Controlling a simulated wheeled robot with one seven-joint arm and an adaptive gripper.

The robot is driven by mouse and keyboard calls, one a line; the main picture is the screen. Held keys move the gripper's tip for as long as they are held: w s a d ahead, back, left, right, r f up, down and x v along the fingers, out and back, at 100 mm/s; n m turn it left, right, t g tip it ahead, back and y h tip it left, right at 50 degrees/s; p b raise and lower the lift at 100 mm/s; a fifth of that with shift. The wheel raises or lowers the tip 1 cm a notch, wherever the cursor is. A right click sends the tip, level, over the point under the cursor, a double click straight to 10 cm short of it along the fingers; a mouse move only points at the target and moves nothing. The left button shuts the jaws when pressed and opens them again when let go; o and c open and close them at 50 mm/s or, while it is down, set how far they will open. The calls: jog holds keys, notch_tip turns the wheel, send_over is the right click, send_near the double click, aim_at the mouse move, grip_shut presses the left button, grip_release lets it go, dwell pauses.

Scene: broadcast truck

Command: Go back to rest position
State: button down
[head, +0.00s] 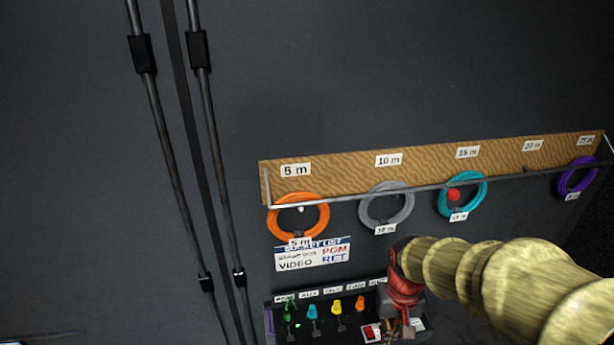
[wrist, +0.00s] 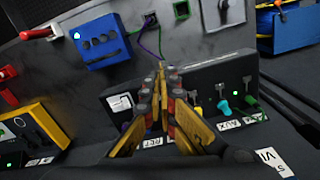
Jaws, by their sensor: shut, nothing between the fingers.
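My gripper (wrist: 161,72) reaches into the wrist view from the bottom, its yellow and dark fingers closed together with nothing between them. In the head view my gripper (head: 404,328) is at the lower right, at the right end of a dark connector panel (head: 268,318). Part of the panel is hidden behind it. The panel carries green, teal, yellow and orange plugs. In the wrist view the same dark panel (wrist: 205,78) lies just beyond and to the right of the fingers. I cannot tell whether the fingertips touch anything.
A wooden board (head: 340,175) with a rail holds orange (head: 272,218), grey (head: 366,207), teal (head: 442,200) and purple (head: 564,180) cable coils. Two vertical pipes run down the left wall. A blue box (wrist: 103,42) and a yellow-framed unit (wrist: 45,122) stand near the gripper.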

jog(key=s+r+t+b, duration=0.2)
jog(key=s+r+t, duration=0.3)
jog(key=s+r, duration=0.6)
jog(key=shift+s+r+n+t+b, duration=0.25)
jog(key=shift+r+n+t+b, duration=0.15)
jog(key=shift+r, duration=1.05)
